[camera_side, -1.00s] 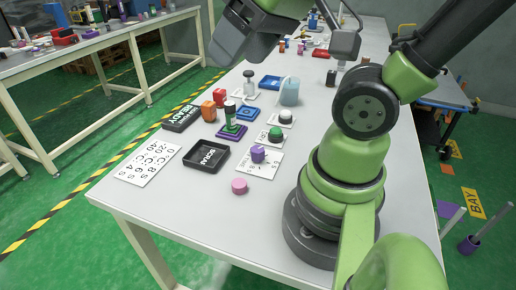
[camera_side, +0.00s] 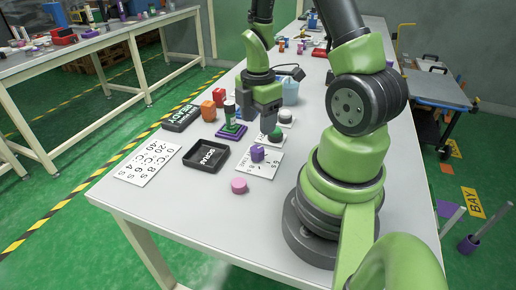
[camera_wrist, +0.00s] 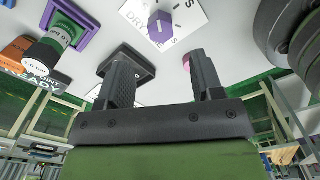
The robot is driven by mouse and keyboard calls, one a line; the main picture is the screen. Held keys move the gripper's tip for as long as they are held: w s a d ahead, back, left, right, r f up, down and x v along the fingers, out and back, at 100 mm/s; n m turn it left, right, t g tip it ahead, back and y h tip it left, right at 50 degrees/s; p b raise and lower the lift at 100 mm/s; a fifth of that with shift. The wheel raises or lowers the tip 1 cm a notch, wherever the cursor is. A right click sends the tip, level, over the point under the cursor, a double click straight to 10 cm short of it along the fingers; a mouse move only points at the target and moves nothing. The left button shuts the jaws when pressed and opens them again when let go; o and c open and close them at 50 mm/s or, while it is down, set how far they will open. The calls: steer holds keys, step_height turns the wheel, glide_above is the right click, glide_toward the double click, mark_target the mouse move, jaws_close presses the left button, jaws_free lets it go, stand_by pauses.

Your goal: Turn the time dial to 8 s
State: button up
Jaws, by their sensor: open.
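The time dial is a purple knob (camera_side: 258,153) on a white card (camera_side: 263,168) with printed marks, near the middle of the bench. The knob (camera_wrist: 160,27) also shows near the top of the wrist view, on its card, with its pointer direction too small to read surely. My gripper (camera_side: 264,121) points down above the bench, behind the dial and close to a green knob (camera_side: 275,134) in the side view. In the wrist view its two fingers are apart with nothing between them (camera_wrist: 162,65). The gripper is clear of the purple knob.
A black scrap tray (camera_side: 187,158) and a pink disc (camera_side: 239,186) lie near the dial. A purple-based stand (camera_side: 231,131), orange block (camera_side: 208,111) and ready sign (camera_side: 180,118) stand behind. A printed card (camera_side: 147,162) lies left. The front bench is clear.

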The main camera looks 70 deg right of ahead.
mark_target(258, 148)
step_height(258, 148, down, 9)
steer(key=shift+r, duration=0.1)
stand_by(0.3)
steer(key=shift+c, duration=0.2)
steer(key=c, duration=0.9)
